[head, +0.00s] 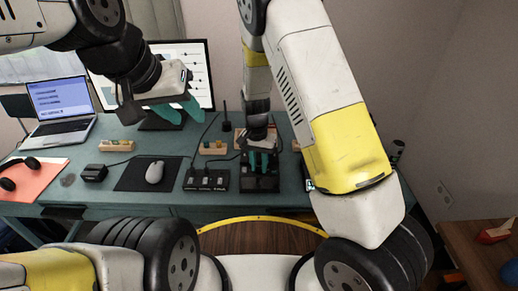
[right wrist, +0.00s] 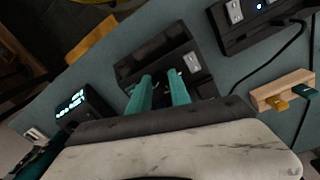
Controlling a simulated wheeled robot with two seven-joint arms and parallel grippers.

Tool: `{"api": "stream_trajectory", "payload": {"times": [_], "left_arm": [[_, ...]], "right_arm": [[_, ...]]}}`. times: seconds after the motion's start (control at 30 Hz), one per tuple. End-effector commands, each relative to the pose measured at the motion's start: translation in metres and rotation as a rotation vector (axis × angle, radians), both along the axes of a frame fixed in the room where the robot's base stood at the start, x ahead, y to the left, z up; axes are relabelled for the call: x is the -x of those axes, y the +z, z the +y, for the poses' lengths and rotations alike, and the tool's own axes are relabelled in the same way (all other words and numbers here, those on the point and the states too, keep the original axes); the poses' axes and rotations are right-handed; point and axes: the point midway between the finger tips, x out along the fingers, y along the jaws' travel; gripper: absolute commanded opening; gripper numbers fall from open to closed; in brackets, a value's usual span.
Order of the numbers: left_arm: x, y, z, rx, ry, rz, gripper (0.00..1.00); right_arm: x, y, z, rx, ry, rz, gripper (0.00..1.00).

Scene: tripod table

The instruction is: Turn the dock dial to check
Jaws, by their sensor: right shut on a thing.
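The black dock (head: 259,184) lies near the front edge of the teal desk, right of centre. It also shows in the right wrist view (right wrist: 150,62), with a light switch plate on its face. My right gripper (head: 261,160) reaches down onto the dock. Its teal fingers show in the right wrist view (right wrist: 159,82), shut on the dock's dial, which they and the gripper body hide. I cannot read the dial's setting. My left gripper (head: 180,109) is open and empty, held above the desk in front of the monitor.
A black switch box (head: 206,180) stands just left of the dock. A mouse (head: 155,172), a laptop (head: 62,108) and headphones (head: 14,176) are further left. A small lit display (right wrist: 80,108) sits beside the dock. A wooden holder (right wrist: 284,92) and cables lie behind.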

Motion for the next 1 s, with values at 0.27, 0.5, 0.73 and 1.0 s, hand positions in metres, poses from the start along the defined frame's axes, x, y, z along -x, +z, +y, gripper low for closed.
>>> {"api": "stream_trajectory", "payload": {"times": [0.27, 0.5, 0.73, 1.0], "left_arm": [[0.000, 0.000, 0.000, 0.000, 0.000, 0.000, 0.36], [0.000, 0.000, 0.000, 0.000, 0.000, 0.000, 0.36], [0.000, 0.000, 0.000, 0.000, 0.000, 0.000, 0.36], [0.000, 0.000, 0.000, 0.000, 0.000, 0.000, 0.36]], "right_arm": [[-0.001, 0.001, 0.000, 0.000, 0.001, -0.002, 0.33], [-0.002, 0.013, 0.001, -0.002, 0.001, -0.005, 0.33], [-0.002, 0.053, 0.003, -0.003, 0.001, -0.005, 0.33], [-0.002, 0.078, 0.004, -0.001, 0.001, -0.002, 0.33]]}}
